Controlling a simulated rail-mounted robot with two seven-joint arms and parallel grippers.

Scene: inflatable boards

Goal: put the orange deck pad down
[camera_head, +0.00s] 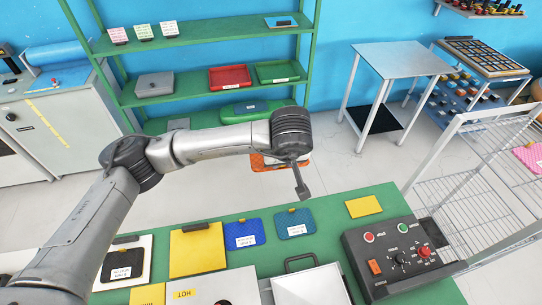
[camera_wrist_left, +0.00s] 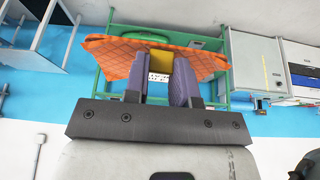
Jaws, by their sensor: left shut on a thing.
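The orange deck pad (camera_wrist_left: 115,62) is a quilted sheet, held between the two fingers of my left gripper (camera_wrist_left: 157,88) in the left wrist view. It spreads out to both sides of the fingers, with a yellow patch and a white label at its middle. In the head view the pad (camera_head: 258,162) is partly hidden behind my left wrist, in the air beyond the green table (camera_head: 340,208). My left gripper (camera_head: 299,175) also shows there, past the table's far edge. My right gripper is not in view.
On the table lie a blue pad (camera_head: 243,234), a teal pad (camera_head: 294,223), yellow sheets (camera_head: 197,248) and a control box (camera_head: 402,255). A green shelf (camera_head: 190,85) with trays stands behind. A wire rack (camera_head: 478,165) is at right, a small metal table (camera_head: 395,60) behind it.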

